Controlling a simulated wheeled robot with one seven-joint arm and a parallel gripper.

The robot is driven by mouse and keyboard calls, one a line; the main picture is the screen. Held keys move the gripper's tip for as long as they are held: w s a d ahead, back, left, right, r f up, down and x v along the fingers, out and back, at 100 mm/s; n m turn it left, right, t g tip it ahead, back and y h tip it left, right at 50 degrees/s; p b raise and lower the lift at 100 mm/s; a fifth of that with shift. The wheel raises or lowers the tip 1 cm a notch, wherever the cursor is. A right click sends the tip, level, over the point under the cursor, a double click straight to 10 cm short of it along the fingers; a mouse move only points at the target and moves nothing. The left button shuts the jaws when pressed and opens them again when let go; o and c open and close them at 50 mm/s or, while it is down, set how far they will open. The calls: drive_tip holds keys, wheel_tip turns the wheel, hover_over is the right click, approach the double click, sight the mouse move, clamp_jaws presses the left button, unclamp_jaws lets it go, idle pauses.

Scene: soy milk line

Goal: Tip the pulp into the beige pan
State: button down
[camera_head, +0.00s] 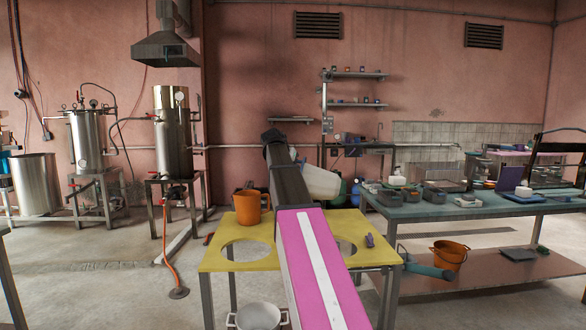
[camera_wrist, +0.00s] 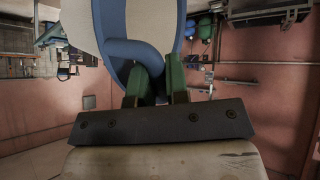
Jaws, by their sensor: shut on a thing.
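My gripper (camera_wrist: 156,84) is shut on the blue handle of a pale container with a blue rim (camera_wrist: 182,24) in the wrist view. In the head view this pale container (camera_head: 319,181) shows to the right of my dark arm link, tilted and held above the yellow table. My arm hides part of it, and my gripper is hidden there too. No pulp is visible.
The yellow table (camera_head: 222,258) has two round holes.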

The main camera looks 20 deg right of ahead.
drive_tip(key=shift+w+a+f+n+g+h, duration=0.1)
drive_tip(key=shift+w+a+n+g+h, duration=0.1)
drive_tip(key=shift+a+h, duration=0.25)
drive_tip(key=shift+w+a+f+n+g+h, duration=0.1)
drive_tip(key=shift+w+a+n+h, duration=0.15)
drive_tip(key=shift+a, duration=0.45)
drive_tip(key=shift+w+a+f+n+g+h, duration=0.1)
drive_tip(key=shift+w+a+h, duration=0.05)
drive_tip(key=shift+a+h, duration=0.35)
drive_tip(key=shift+a, duration=0.1)
drive_tip(key=shift+w+a+f+n+h, duration=0.15)
drive_tip(key=shift+a+f+n+h, duration=0.15)
drive_tip(key=shift+a, duration=0.2)
drive_tip(key=shift+w+a+f+n+h, duration=0.1)
drive_tip(key=shift+w+a+f+h, duration=0.1)
drive_tip(key=shift+a+h, duration=0.25)
idle(1.0)
